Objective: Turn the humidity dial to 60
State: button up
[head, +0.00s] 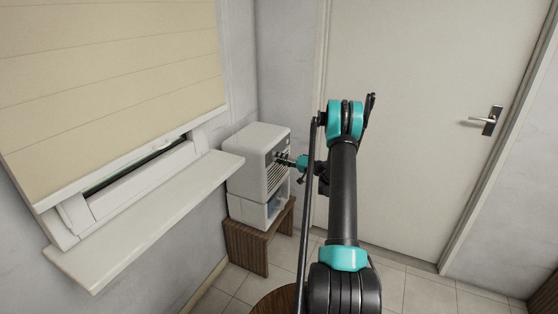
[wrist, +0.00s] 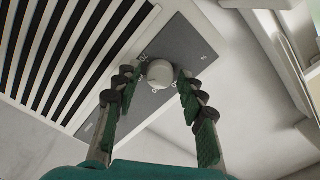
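A white dehumidifier (head: 262,158) stands on a small wooden stool to the left of my arm.
The wooden stool (head: 247,243) bears the machine. A white window sill (head: 150,215) juts out on the left, close to the machine. A closed white door (head: 420,130) fills the back right. Tiled floor (head: 410,292) shows to the right of my arm. Dark vent slats (wrist: 70,50) lie beside the panel.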

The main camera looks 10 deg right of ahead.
jog(key=shift+o, duration=0.4)
jog(key=v, duration=1.2)
jog(key=s+a+r+g+h, duration=0.3)
jog(key=s+a, duration=0.4)
jog(key=a, duration=0.1)
jog(key=s+a+r+g+h, duration=0.2)
jog(key=s+a+r+h, duration=0.15)
jog(key=s+a, duration=0.45)
jog(key=s+d+f+g+h, duration=0.1)
jog(key=s+h, duration=0.3)
jog(key=s, duration=1)
jog(key=s+d+f+n+h, duration=0.1)
jog(key=s+f+h, duration=0.1)
jog(key=s, duration=1.1)
jog(key=shift+s+d+n+g+h, duration=0.2)
jog(key=shift+s+n+g+h, duration=0.15)
jog(key=shift+h, duration=0.5)
